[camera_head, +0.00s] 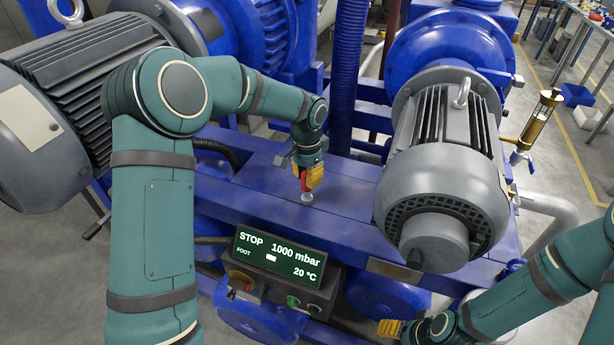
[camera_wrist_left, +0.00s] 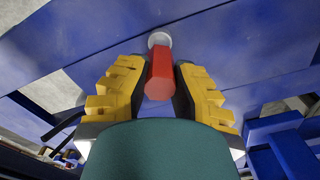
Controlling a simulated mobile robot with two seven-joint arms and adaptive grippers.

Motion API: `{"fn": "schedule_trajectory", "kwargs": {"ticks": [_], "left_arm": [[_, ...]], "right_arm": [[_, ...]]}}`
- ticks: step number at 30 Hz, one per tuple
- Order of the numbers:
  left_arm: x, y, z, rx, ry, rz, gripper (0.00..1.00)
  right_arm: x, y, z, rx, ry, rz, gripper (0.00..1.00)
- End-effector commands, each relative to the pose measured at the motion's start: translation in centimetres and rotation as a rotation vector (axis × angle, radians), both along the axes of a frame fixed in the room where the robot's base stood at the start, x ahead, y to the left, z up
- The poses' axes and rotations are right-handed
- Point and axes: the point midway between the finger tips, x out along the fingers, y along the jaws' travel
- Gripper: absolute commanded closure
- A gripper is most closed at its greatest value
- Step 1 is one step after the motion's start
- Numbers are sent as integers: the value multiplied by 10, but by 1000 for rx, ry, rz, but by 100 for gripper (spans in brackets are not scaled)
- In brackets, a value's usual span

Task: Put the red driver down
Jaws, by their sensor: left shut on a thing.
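The red driver (camera_head: 303,182) is between the yellow fingers of my left gripper (camera_head: 309,177), above the blue frame between the two motors. The left wrist view shows its red handle (camera_wrist_left: 160,76) end-on, with my left gripper (camera_wrist_left: 158,88) shut on it. A small pale round piece (camera_head: 307,198) is at the driver's far end; in the left wrist view it (camera_wrist_left: 159,39) lies just beyond the handle. I cannot tell whether it touches the blue surface. The driver's shaft is hidden. My right gripper (camera_head: 389,328) shows only its yellow finger pads at the bottom edge.
A blue frame top (camera_head: 255,185) has clear flat room around the driver. A grey motor (camera_head: 440,165) stands close on the right, another (camera_head: 70,110) at the left. A control panel with a lit display (camera_head: 280,256) is in front. A blue ribbed hose (camera_head: 344,80) rises behind.

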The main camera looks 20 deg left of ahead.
Motion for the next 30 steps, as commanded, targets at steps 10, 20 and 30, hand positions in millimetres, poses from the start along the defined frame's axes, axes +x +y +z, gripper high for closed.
{"fn": "schedule_trajectory", "kwargs": {"ticks": [10, 20, 30], "left_arm": [[0, 0, -2, 0, 0, 0, 54], [0, 0, 1, 0, 0, 0, 54], [1, 1, 54, 1, -4, 1, 54]], "right_arm": [[0, 0, -1, 0, 1, 0, 37], [0, 0, 0, 0, 1, 0, 37], [2, 0, 9, -1, -5, -4, 37]]}}
